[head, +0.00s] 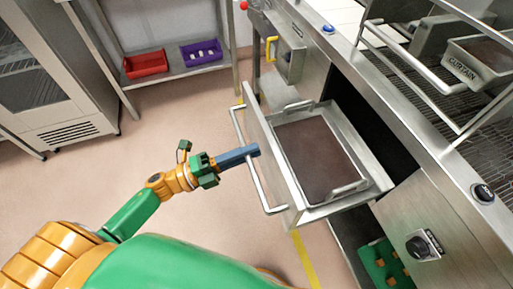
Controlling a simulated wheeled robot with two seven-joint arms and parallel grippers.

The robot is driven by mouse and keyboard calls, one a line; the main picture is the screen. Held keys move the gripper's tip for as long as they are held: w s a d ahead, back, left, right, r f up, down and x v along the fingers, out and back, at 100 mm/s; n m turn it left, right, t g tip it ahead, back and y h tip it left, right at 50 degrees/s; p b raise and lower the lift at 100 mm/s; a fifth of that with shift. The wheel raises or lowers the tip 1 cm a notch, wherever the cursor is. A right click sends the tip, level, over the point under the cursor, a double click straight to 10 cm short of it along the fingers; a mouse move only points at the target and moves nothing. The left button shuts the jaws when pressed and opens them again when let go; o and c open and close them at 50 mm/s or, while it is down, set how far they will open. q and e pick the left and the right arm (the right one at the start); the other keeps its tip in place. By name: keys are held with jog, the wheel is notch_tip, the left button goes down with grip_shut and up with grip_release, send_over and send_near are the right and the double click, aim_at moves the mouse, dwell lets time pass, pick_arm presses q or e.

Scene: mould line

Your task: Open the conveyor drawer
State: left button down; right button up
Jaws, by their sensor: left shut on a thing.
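The conveyor drawer (275,170) is a steel drawer pulled out from the front of the steel conveyor unit on the right. A tray with handles and a dark brown filling (314,160) sits inside it. The drawer's long bar handle (266,196) is on its front face. My left gripper (254,151) reaches in from the left with blue fingers shut on this handle near its middle. The fingers hide a short part of the bar.
The conveyor unit (400,215) carries a mould (480,60) on its top at right, plus a knob and buttons. A shelf at the back holds a red bin (145,64) and a purple bin (202,53). A glass-door cabinet (45,75) stands at left. The floor between is clear.

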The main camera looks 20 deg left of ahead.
pick_arm(q)
jog(key=shift+s+a+r, duration=0.1)
jog(key=shift+s+a, duration=0.25)
jog(key=shift+a, duration=0.2)
pick_arm(e)
jog(key=shift+s+a, duration=0.2)
jog(key=shift+a, duration=0.05)
pick_arm(q)
jog(key=c, duration=0.8)
grip_release()
jog(key=shift+c, duration=0.2)
jog(key=b+v, duration=0.1)
jog(key=v, duration=0.6)
jog(key=shift+b, duration=0.4)
pick_arm(e)
jog(key=shift+f, duration=0.85)
